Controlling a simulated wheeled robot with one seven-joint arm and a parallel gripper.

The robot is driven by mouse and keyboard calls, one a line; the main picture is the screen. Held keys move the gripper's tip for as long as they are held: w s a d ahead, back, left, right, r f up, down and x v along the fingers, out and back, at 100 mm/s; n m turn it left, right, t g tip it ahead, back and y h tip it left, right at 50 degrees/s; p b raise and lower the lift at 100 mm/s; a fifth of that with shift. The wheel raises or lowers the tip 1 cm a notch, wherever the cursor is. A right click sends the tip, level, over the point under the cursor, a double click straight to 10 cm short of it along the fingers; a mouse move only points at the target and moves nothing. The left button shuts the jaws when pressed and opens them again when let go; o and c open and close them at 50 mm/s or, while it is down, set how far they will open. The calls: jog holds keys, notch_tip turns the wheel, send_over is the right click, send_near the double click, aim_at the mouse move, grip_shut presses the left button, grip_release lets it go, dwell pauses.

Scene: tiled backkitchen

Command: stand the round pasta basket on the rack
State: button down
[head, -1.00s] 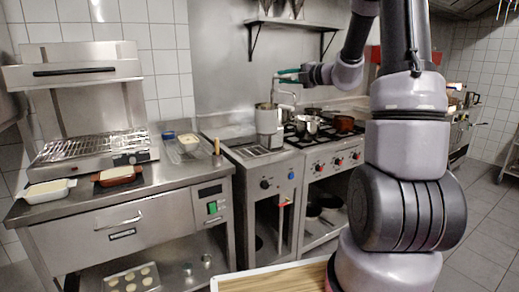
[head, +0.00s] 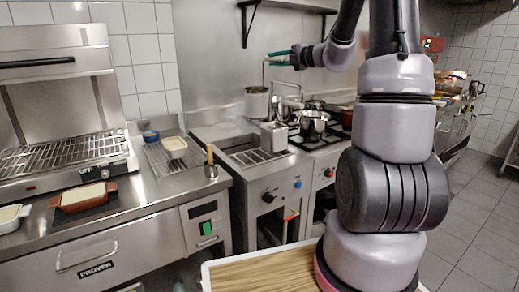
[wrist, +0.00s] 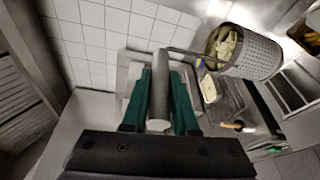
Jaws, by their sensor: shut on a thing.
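My gripper (head: 282,56), with green fingers, is shut on the grey handle (wrist: 160,95) of the round pasta basket. The perforated metal basket (head: 257,103) hangs below the gripper, at the back of the cooker in the head view. In the wrist view the basket (wrist: 256,55) is at the upper right, tilted in the picture, with pale pasta inside. Whether the basket touches anything below is unclear in the head view.
A square basket (head: 274,137) stands at the cooker (head: 262,178). Pots (head: 313,124) stand on the stove at right. A wooden-handled tool in a small holder (head: 211,165) stands at the counter's right edge. A toaster grill (head: 70,150) and brown dish (head: 84,197) are at left.

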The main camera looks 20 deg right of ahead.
jog(key=shift+w+f, duration=0.2)
jog(key=shift+f, duration=0.1)
notch_tip(320, 180, down, 17)
jog(key=shift+f, duration=0.15)
jog(key=c, duration=0.7)
grip_release()
jog(key=shift+f, duration=0.15)
